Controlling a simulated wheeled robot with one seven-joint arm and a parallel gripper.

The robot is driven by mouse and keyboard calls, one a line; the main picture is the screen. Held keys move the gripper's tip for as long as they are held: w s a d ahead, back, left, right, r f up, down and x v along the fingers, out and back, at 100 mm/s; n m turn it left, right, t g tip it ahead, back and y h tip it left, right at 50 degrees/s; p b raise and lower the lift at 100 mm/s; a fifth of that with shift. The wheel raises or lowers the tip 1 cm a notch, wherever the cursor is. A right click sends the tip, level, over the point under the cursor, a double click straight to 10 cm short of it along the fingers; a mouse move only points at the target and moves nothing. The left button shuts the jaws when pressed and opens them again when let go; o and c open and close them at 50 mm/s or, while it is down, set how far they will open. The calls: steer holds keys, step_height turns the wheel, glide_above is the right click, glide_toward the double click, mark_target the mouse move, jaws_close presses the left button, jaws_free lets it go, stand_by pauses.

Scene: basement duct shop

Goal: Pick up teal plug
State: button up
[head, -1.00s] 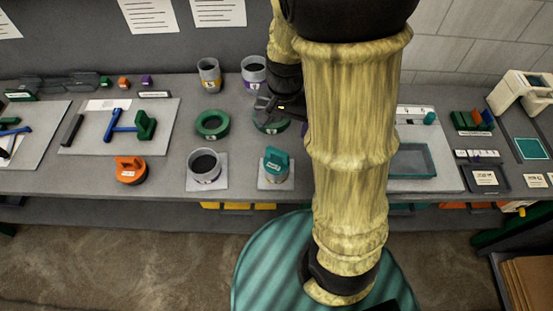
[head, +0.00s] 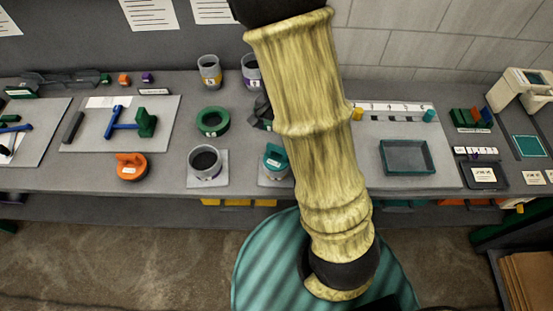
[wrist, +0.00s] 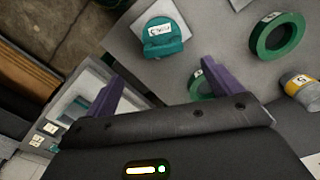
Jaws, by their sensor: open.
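The teal plug (head: 275,158) stands on a pale square pad on the bench, its right side partly hidden by my arm in the head view. In the wrist view the teal plug (wrist: 160,42) shows its handle and a white label, above and beyond the fingertips. My gripper (wrist: 160,80) is open, its two purple fingers spread with nothing between them. The plug is apart from both fingers. In the head view my gripper is mostly hidden behind my arm.
A green ring (head: 212,121), a grey cup (head: 205,163) on a pad and an orange plug (head: 131,167) are to the left. A second green ring (wrist: 200,85) is partly behind the right finger in the wrist view. A teal-rimmed tray (head: 407,172) lies to the right.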

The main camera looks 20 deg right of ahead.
glide_above(276, 150)
steer(key=f, duration=0.5)
steer(key=shift+s+d+f, duration=0.1)
steer(key=shift+d+f, duration=0.15)
steer(key=shift+d, duration=0.1)
steer(key=shift+f, duration=0.1)
steer(key=shift+f, duration=0.15)
steer(key=f, duration=0.5)
steer(key=shift+a, duration=0.25)
steer(key=c, duration=1.6)
step_height(276, 150, up, 10)
steer(key=shift+r+p, duration=0.1)
steer(key=shift+p, duration=0.25)
steer(key=shift+c, duration=0.2)
